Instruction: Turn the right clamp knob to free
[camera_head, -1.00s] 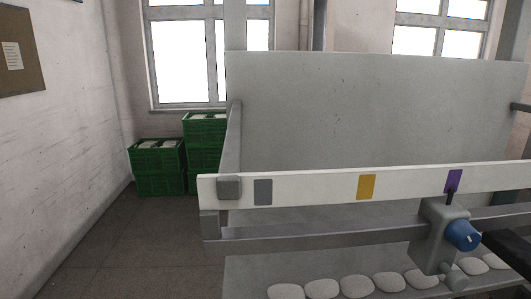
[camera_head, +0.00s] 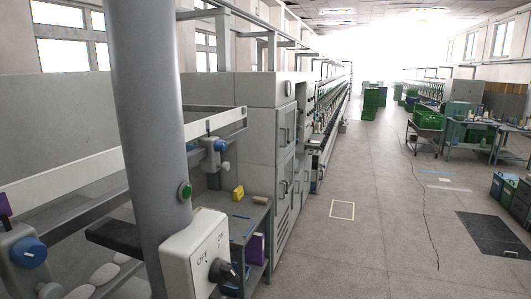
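A clamp with a small blue knob (camera_head: 220,146) sits at the right end of the rail, just right of the grey post; it looks like the right clamp, and its setting is too small to read. Another clamp with a larger blue knob (camera_head: 28,252) is at the left edge, below a purple mark (camera_head: 4,207). A pale line shows on this knob's face. Neither of my grippers can be made out.
A thick grey post (camera_head: 150,110) with a green button (camera_head: 185,191) and a white ON/OFF switch box (camera_head: 197,250) hides part of the rail (camera_head: 70,177). A dark flat piece (camera_head: 115,238) shows left of it. A shelf holds a yellow object (camera_head: 238,192). The aisle (camera_head: 350,240) is mostly clear.

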